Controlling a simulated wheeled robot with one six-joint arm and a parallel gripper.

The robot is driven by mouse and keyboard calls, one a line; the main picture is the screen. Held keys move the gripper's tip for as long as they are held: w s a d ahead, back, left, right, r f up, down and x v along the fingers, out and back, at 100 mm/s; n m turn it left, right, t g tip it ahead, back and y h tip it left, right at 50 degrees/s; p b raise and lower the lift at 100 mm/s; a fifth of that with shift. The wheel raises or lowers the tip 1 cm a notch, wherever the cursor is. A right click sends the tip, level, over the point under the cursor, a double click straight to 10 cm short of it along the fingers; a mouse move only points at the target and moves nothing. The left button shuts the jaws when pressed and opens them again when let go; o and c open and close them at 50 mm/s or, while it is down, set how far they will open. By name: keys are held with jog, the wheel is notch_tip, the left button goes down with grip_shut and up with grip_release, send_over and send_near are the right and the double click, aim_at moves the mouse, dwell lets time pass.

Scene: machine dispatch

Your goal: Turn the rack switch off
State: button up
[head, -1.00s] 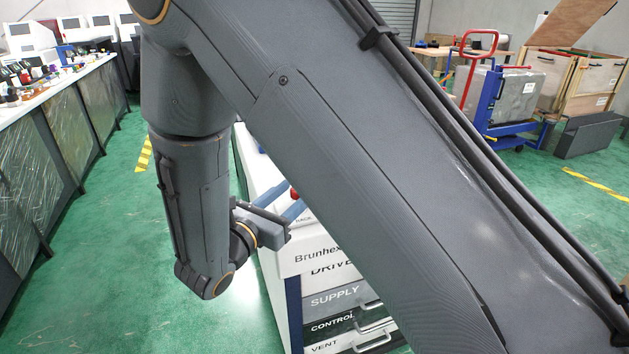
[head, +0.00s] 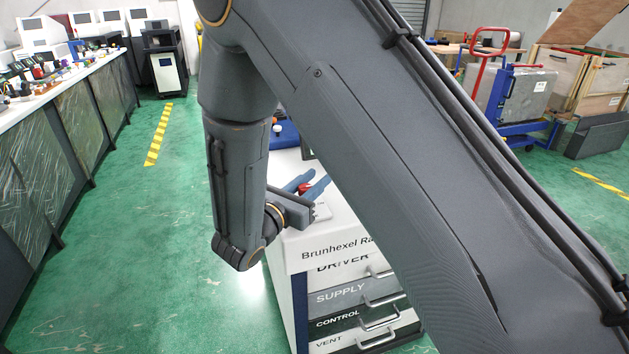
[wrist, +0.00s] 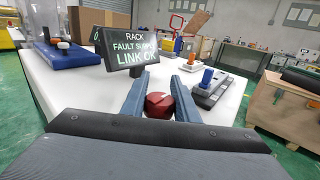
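A red round knob (wrist: 160,104), seemingly the rack switch, sits on the white top of the rack (head: 312,238). It also shows small and partly covered in the head view (head: 304,187). My gripper (wrist: 159,88) is open, with one blue-grey finger on each side of the knob in the wrist view. I cannot tell whether either finger touches it. In the head view my gripper (head: 308,184) is low over the rack's front end. A display (wrist: 130,49) behind the knob reads RACK, FAULT SUPPLY, LINK OK. The knob's base and markings are hidden.
Drawers with handles (head: 380,300) face the front. Green floor left of the rack is clear.

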jog(key=shift+n+y, duration=0.3)
jog(key=shift+y, duration=0.1)
jog(key=n+t+y, duration=0.1)
jog(key=n+y+b, duration=0.1)
jog(key=y, duration=0.1)
jog(key=a+n+t+y, duration=0.1)
jog(key=y, duration=0.1)
jog(key=shift+w+f+n+t, duration=0.1)
jog(key=shift+w+n+t, duration=0.2)
jog(key=n+y+b, duration=0.2)
jog(key=y, duration=0.1)
jog(key=shift+w+a+t+y, duration=0.1)
jog(key=shift+a+t+y, duration=0.2)
jog(key=shift+a, duration=0.1)
jog(key=shift+a+n+y+b, duration=0.25)
jog(key=shift+n+y+b, duration=0.3)
jog(key=shift+y, duration=0.35)
jog(key=shift+a+n+y+b, duration=0.3)
jog(key=shift+n+y, duration=0.35)
jog(key=shift+y, duration=0.55)
jog(key=o, duration=1.1)
jog(key=shift+c, duration=0.2)
